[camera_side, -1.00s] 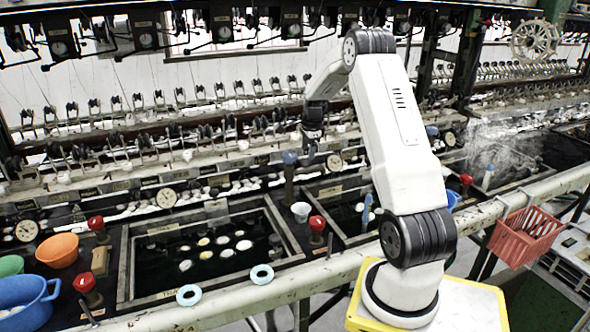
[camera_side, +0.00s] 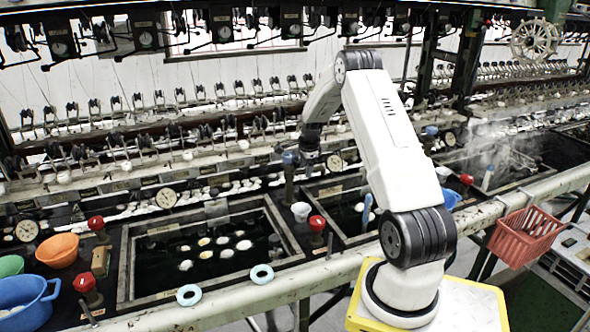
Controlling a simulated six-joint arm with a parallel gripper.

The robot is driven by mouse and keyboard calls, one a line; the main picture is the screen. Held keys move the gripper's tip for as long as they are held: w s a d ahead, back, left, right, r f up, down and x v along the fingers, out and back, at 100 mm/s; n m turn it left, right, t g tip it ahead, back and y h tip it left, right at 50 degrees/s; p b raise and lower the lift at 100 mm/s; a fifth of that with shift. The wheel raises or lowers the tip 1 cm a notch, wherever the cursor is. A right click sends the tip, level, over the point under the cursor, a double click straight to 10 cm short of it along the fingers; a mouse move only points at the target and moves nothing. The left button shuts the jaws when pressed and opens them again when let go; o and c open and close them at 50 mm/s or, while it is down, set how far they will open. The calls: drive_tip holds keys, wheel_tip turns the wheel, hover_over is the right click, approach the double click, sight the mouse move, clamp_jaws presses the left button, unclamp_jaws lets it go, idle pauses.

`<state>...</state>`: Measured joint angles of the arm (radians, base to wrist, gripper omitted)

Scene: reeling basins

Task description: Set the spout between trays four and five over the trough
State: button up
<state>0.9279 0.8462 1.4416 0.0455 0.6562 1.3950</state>
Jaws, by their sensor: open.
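An upright brown pipe with a blue top (camera_side: 289,178), which looks like the spout, stands on the dark strip between two dark water trays. The left tray (camera_side: 284,236) holds several pale cocoons; the right tray (camera_side: 340,232) is partly behind my arm. I cannot read the tray numbers or tell for certain which part is the trough. My gripper (camera_side: 309,170) is open, pointing down just right of the pipe's blue top. Its fingertips are small and dark, and I cannot tell whether they touch the pipe.
A small white cup (camera_side: 300,211) and a red-knobbed valve (camera_side: 317,226) stand in front of the pipe. Orange (camera_side: 58,250) and blue (camera_side: 25,298) bowls sit at left. Two pale blue rings (camera_side: 262,274) lie on the front rail. A red basket (camera_side: 528,232) hangs at right.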

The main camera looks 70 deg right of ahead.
clamp_jaws()
idle(1.4)
